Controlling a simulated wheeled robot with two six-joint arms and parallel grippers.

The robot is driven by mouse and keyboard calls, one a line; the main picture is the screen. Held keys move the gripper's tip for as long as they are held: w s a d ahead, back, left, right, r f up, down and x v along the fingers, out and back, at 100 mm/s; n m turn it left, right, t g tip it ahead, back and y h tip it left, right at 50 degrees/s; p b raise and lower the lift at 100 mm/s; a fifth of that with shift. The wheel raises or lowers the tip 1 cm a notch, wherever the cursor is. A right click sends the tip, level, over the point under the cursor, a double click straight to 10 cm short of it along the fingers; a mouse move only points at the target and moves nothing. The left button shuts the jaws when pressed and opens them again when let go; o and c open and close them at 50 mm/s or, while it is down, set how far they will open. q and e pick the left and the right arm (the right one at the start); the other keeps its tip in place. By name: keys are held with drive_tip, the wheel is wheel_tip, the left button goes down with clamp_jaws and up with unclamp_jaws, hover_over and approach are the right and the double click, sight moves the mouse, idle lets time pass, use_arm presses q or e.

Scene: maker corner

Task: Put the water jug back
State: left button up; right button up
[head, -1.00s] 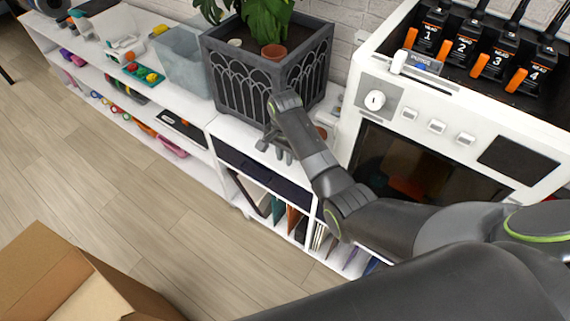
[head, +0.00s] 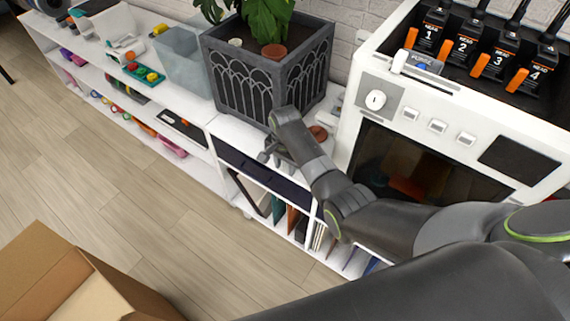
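I cannot pick out a water jug for certain in the head view. My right gripper (head: 273,154) hangs over the front edge of the white shelf top, in front of the dark planter (head: 243,95). Its fingers are small and partly hidden by my wrist, so I cannot tell whether they are open or shut. No jug shows in it. My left gripper is out of view.
A translucent bin (head: 185,62) stands left of the planter, which holds a leafy plant (head: 262,18). A brown round thing (head: 318,132) lies beside my wrist. A white machine (head: 455,145) stands right. An open cardboard box (head: 45,270) is lower left; the floor between is clear.

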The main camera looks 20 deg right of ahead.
drive_tip(key=shift+o, duration=0.2)
drive_tip(key=shift+r, duration=0.1)
wheel_tip(320, 180, up, 12)
drive_tip(key=shift+b, duration=0.3)
idle(0.6)
